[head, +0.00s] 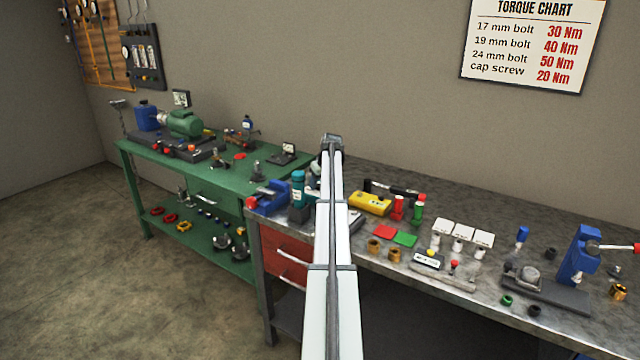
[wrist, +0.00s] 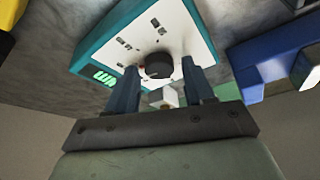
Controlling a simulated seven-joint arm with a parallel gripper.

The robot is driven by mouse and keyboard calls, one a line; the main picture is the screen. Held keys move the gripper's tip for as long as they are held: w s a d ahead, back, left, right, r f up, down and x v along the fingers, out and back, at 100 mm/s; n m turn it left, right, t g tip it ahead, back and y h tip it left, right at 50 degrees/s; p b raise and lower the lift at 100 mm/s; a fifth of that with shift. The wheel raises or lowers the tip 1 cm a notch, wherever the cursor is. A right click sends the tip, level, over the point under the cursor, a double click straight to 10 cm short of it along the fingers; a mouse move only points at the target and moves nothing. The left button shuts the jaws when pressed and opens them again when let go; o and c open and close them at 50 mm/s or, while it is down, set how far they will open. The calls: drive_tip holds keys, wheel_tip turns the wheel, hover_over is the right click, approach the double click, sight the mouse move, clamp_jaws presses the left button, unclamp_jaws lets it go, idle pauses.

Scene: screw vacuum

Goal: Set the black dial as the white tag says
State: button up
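In the wrist view the black dial (wrist: 158,65) sits on the white face of a teal-edged box (wrist: 113,62). Small dark marks are printed on the face around the dial, too blurred to read. A green display with light characters (wrist: 104,77) is at the left edge of the box. My gripper (wrist: 160,68) is open, one fingertip on either side of the dial. I cannot tell if the fingers touch it. A small white piece (wrist: 167,97) shows between the fingers; I cannot tell whether it is the tag. In the head view my arm hides the dial.
In the wrist view a blue object (wrist: 275,60) is close on the right and a yellow one (wrist: 8,12) at the upper left. In the head view the grey bench (head: 440,190) holds a yellow case (head: 370,203), several white-topped pieces and a blue press (head: 578,255).

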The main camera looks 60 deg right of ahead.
drive_tip(key=c, duration=0.9)
drive_tip(key=shift+m, duration=0.4)
drive_tip(key=shift+a+m+g+h, duration=0.1)
drive_tip(key=shift+m+g+h, duration=0.35)
drive_tip(key=shift+m, duration=0.9)
drive_tip(key=shift+m+g+h, duration=0.35)
drive_tip(key=shift+m+h, duration=0.1)
drive_tip(key=shift+m, duration=0.9)
drive_tip(key=o, duration=1.1)
drive_tip(key=shift+c, duration=0.2)
drive_tip(key=shift+r, duration=0.1)
